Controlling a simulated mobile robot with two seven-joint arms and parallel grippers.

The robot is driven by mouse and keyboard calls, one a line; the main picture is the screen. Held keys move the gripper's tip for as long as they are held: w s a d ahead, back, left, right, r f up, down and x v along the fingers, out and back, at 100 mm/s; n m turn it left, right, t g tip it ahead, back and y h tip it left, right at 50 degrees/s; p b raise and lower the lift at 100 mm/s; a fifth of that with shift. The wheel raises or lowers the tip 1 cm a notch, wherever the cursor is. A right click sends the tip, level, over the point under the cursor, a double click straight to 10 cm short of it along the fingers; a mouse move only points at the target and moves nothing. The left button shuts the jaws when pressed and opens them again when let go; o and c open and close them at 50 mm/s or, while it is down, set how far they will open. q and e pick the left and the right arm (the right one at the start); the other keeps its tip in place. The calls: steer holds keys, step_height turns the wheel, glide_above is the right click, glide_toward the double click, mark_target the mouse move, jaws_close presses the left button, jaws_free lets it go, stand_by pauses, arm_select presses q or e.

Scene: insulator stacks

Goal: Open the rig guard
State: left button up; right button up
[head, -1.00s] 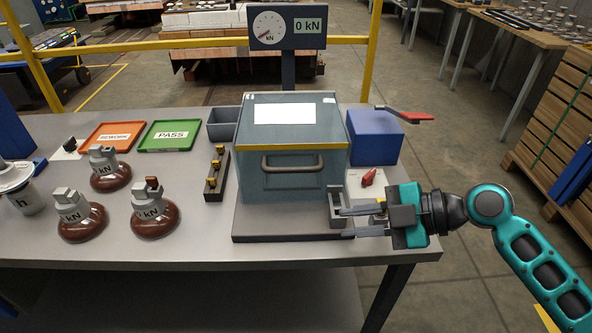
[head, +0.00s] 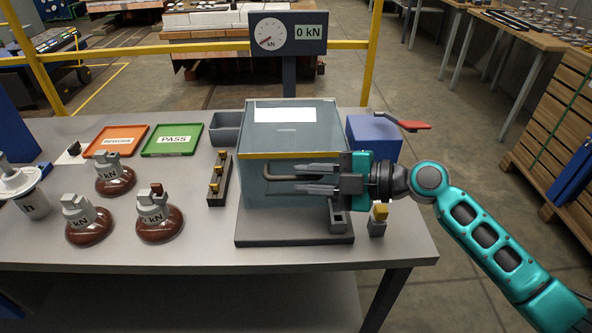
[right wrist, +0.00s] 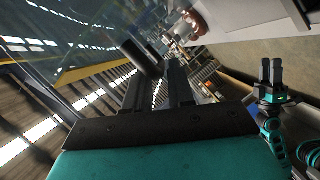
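The rig guard (head: 295,138) is a clear grey box with a yellow front edge, standing closed on the dark rig base (head: 290,236). Its bar handle (head: 270,170) is on the front face. My right gripper (head: 300,179) is at the handle, its two fingers apart, one above the other, pointing left. The handle's right part is hidden behind the fingers; I cannot tell whether they touch it. In the right wrist view the fingers (right wrist: 157,88) are apart beside a dark bar. My left gripper (right wrist: 271,72) shows small at the right of that view, its fingers upright.
A gauge display (head: 287,34) reading 0 kN stands behind the guard. A blue box (head: 374,138) with a red lever (head: 409,123) is at its right. Brown insulators (head: 160,222), an orange tray (head: 115,141) and a green tray (head: 172,140) are on the left.

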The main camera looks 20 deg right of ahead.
steer(key=shift+x, duration=1.4)
steer(key=shift+c, duration=0.3)
jaws_close()
